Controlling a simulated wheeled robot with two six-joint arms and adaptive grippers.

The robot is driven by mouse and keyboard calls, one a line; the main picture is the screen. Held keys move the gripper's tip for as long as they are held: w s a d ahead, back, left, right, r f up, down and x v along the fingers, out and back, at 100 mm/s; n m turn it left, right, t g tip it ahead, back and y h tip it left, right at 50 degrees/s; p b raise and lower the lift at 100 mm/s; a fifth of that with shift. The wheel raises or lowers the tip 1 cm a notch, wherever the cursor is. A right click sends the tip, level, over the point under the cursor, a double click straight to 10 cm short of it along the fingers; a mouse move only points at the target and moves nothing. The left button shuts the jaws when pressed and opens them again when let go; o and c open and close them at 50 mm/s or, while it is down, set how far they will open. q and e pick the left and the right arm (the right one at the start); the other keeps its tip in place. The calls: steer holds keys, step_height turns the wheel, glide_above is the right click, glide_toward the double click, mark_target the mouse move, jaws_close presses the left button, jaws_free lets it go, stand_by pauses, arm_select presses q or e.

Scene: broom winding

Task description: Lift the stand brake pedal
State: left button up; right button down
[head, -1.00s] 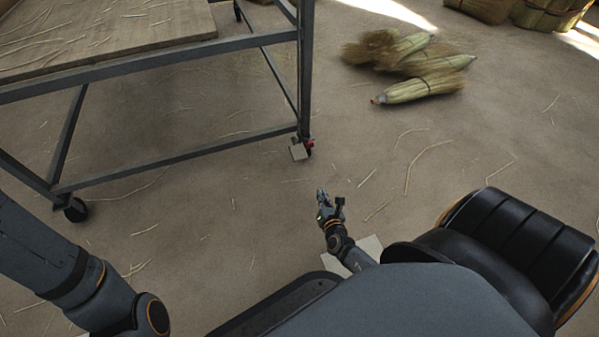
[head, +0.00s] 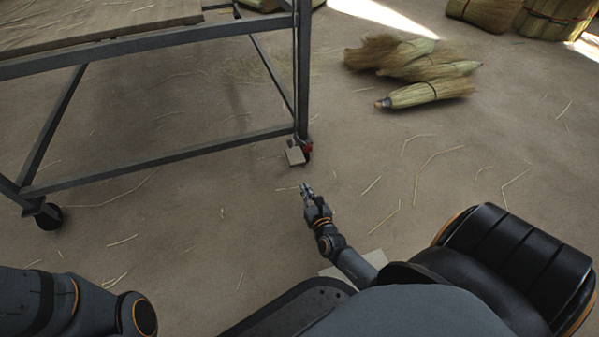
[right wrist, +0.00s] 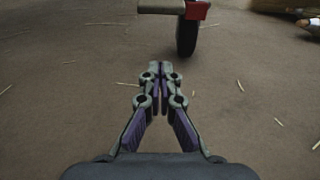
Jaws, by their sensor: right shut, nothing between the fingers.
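The stand (head: 150,36) is a dark metal frame with a wooden top at the upper left of the head view. Its near right leg ends in a caster (head: 308,152) with a red part and a pale flat brake pedal (head: 295,156). In the right wrist view the wheel (right wrist: 187,36), red part (right wrist: 197,10) and pedal plate (right wrist: 160,6) show at the top. My right gripper (head: 306,188) is shut and empty, just below the pedal in the head view and apart from it. It also shows in the right wrist view (right wrist: 160,66). My left gripper is out of view.
Another caster (head: 48,216) is under the stand's left leg. Broom bundles (head: 425,92) lie on the floor at the upper right, with more bundles (head: 545,18) behind. Loose straws are scattered on the floor. The floor around my right gripper is otherwise clear.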

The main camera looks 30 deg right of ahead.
mark_target(294, 152)
steer(key=b+x, duration=0.1)
steer(key=x, duration=0.1)
steer(key=b+x, duration=0.1)
steer(key=x, duration=0.2)
steer(key=b+x, duration=0.1)
steer(key=x, duration=0.2)
steer(key=shift+s+f, duration=0.1)
steer(key=shift+f, duration=0.15)
steer(key=r, duration=0.2)
steer(key=shift+s+r, duration=0.35)
steer(key=shift+s, duration=0.05)
steer(key=shift+s+a+r, duration=0.15)
steer(key=shift+s+r, duration=0.05)
steer(key=shift+r, duration=0.6)
